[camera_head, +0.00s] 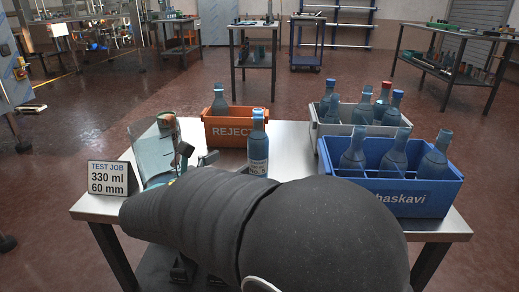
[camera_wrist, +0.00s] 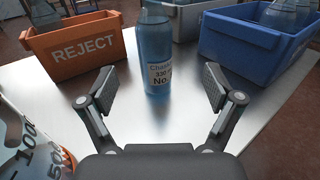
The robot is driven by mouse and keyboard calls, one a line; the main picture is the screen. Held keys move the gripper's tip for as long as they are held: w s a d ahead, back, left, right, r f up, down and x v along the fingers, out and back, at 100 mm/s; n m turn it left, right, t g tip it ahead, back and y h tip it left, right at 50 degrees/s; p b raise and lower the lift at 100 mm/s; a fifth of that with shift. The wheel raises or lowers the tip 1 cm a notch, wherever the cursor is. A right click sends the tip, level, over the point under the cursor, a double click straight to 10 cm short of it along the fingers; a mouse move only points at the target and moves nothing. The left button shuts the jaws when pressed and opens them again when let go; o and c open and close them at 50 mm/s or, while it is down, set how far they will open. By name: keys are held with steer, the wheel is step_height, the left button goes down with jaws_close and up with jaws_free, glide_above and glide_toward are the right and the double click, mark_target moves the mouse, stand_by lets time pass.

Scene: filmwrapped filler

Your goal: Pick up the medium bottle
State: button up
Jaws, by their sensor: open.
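A blue bottle with a white label reading 330 ml stands upright on the steel table in the wrist view (camera_wrist: 158,58). The same bottle (camera_head: 258,148) shows in the head view, its lower part close behind my dark arm. My gripper (camera_wrist: 160,86) is open and empty, with one finger on each side of the bottle in the picture. Neither finger touches it, and there is a gap on both sides. The bottle's top is cut off in the wrist view.
An orange REJECT bin (camera_head: 229,134) with a bottle inside stands behind. A blue crate (camera_head: 411,197) and a grey crate (camera_head: 335,130), both holding bottles, stand to the right. A sign (camera_head: 108,178) reading 330 ml, 60 mm and a clear-panelled device (camera_head: 152,151) are at left.

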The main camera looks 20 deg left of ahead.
mark_target(251, 148)
steer(key=x, duration=0.6)
steer(key=shift+w+a, duration=0.3)
steer(key=shift+w, duration=0.05)
steer(key=shift+f+x, duration=0.2)
steer(key=shift+x, duration=2.75)
steer(key=shift+a, duration=0.15)
steer(key=c, duration=1.5)
steer(key=shift+c, duration=0.5)
steer(key=shift+r, duration=0.2)
